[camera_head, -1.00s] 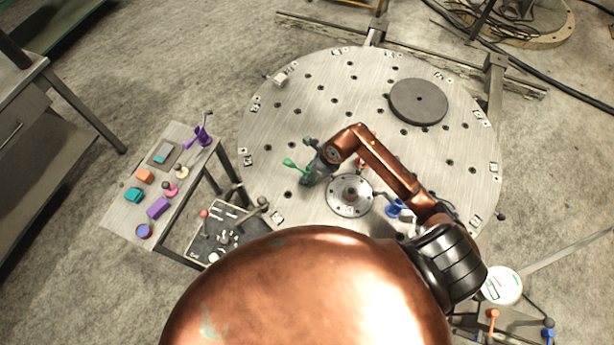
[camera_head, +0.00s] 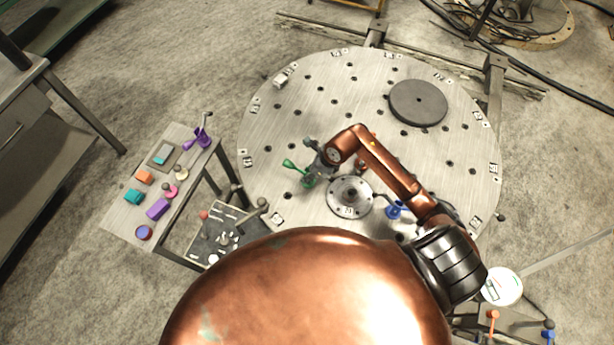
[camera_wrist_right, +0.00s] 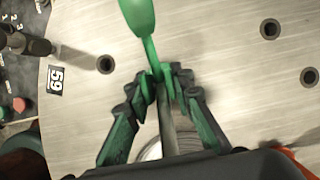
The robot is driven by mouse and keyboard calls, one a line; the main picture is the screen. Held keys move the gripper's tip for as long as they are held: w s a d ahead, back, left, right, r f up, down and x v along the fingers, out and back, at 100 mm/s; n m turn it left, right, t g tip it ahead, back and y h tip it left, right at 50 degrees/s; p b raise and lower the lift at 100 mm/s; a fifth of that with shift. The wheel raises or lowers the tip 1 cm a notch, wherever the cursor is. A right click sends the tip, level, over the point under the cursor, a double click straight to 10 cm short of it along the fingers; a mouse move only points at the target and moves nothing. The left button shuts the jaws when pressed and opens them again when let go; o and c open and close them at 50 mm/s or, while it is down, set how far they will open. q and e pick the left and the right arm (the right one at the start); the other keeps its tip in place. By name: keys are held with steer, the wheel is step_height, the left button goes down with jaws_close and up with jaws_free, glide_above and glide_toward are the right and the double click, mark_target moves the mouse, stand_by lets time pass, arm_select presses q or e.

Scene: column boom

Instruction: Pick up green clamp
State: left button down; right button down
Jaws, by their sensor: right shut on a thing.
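The green clamp (camera_head: 292,166) is at the left-centre of the round metal table (camera_head: 300,100) in the head view, its handle pointing left. In the right wrist view the green clamp (camera_wrist_right: 140,18) reaches from the top edge down between the fingers. My right gripper (camera_head: 312,168) is at the clamp, partly hidden by its own wrist. In the wrist view my right gripper (camera_wrist_right: 160,82) has its fingertips closed around the clamp's narrow part. Whether the clamp touches the table cannot be told. My left gripper is not in view.
A dark disc (camera_head: 418,102) lies at the table's far right. A side table (camera_head: 118,222) with several small coloured items stands left.

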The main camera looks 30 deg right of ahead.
steer(key=shift+r, duration=0.1)
steer(key=shift+r, duration=0.55)
step_height(320, 180, up, 2)
steer(key=shift+w+r, duration=0.1)
steer(key=s+a+r, duration=0.2)
steer(key=s+r, duration=0.2)
steer(key=s, duration=0.2)
steer(key=s+a+r, duration=0.2)
steer(key=s+r, duration=0.3)
steer(key=s, duration=0.2)
steer(key=shift+s+a+r, duration=0.25)
steer(key=shift+r, duration=0.05)
